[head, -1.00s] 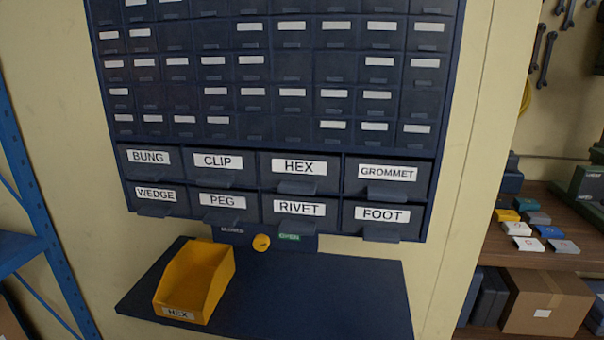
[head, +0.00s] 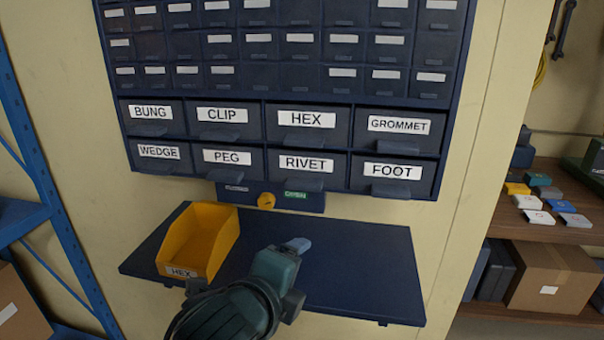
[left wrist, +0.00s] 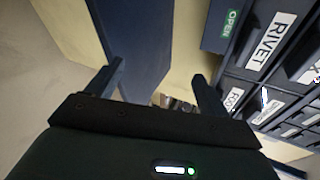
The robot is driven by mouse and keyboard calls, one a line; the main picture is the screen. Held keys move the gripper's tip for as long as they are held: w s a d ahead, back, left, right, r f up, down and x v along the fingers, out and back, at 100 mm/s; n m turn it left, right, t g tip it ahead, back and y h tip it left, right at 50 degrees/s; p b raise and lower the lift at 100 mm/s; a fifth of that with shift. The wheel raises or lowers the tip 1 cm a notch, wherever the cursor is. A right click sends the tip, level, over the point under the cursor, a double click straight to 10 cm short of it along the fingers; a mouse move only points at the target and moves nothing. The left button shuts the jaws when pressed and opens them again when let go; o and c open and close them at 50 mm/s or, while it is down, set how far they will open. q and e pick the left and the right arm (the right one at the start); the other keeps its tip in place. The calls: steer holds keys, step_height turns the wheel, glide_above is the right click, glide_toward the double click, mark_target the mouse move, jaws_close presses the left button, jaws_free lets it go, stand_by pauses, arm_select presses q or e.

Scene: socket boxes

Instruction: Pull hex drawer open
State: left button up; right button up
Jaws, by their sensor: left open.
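The HEX drawer (head: 307,126) is shut in the upper row of large labelled drawers, with its pull lip (head: 306,135) along its lower front edge. My left gripper (head: 299,245) is over the dark blue shelf (head: 360,262), below the cabinet and apart from the HEX drawer. In the left wrist view its two fingers (left wrist: 155,85) are spread with nothing between them. The RIVET drawer (left wrist: 270,40) shows near the right finger there. The yellow bin (head: 205,238) marked HEX stands on the shelf, left of my gripper. My right gripper is not seen.
CLIP (head: 222,121), GROMMET (head: 399,131) and RIVET drawers surround the HEX drawer, all shut. A yellow round knob (head: 266,202) and a green OPEN sign (head: 296,195) sit under the drawers. A blue rack (head: 40,170) stands at left, a wooden shelf (head: 560,240) at right.

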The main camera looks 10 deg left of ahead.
arm_select(q)
step_height(320, 180, up, 8)
steer(key=m+t, duration=0.2)
steer(key=m, duration=0.4)
steer(key=m+t+y, duration=0.2)
steer(key=m+t, duration=0.1)
steer(key=m, duration=0.5)
glide_toward(302, 142)
steer(key=s, duration=0.4)
steer(key=w+p, duration=0.1)
steer(key=w, duration=0.5)
steer(key=w+p, duration=0.1)
steer(key=w, duration=0.6)
steer(key=shift+w+d+f+p, duration=0.15)
steer(key=shift+w+p, duration=0.15)
steer(key=shift+p, duration=0.1)
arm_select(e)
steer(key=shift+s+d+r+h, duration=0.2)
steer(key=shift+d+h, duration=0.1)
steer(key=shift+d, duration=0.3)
